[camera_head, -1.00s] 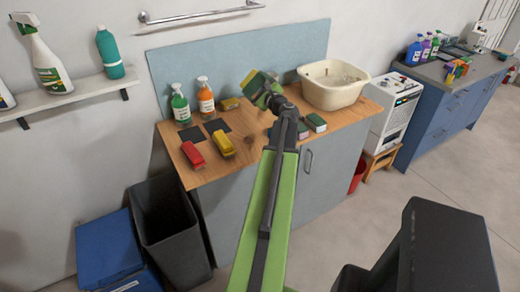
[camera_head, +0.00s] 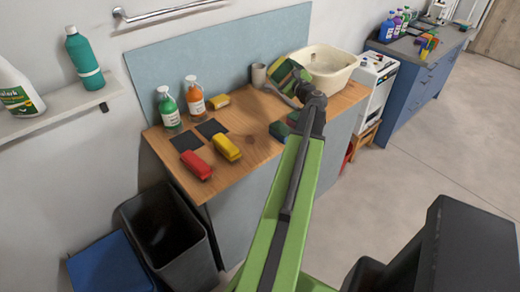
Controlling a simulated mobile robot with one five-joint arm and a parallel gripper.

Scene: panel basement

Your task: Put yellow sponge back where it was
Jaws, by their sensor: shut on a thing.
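My gripper (camera_head: 291,84) is shut on a sponge with yellow and dark green faces (camera_head: 284,71). It holds the sponge above the back right of the wooden counter (camera_head: 245,134), in front of the cream basin (camera_head: 329,63). The fingers partly hide the sponge. A yellow brush-like item (camera_head: 227,147) lies near the counter's front beside a red one (camera_head: 196,165).
Green (camera_head: 169,107) and orange (camera_head: 195,95) spray bottles stand behind two dark squares (camera_head: 187,139). A cup (camera_head: 258,76) stands at the back. The counter's middle is clear.

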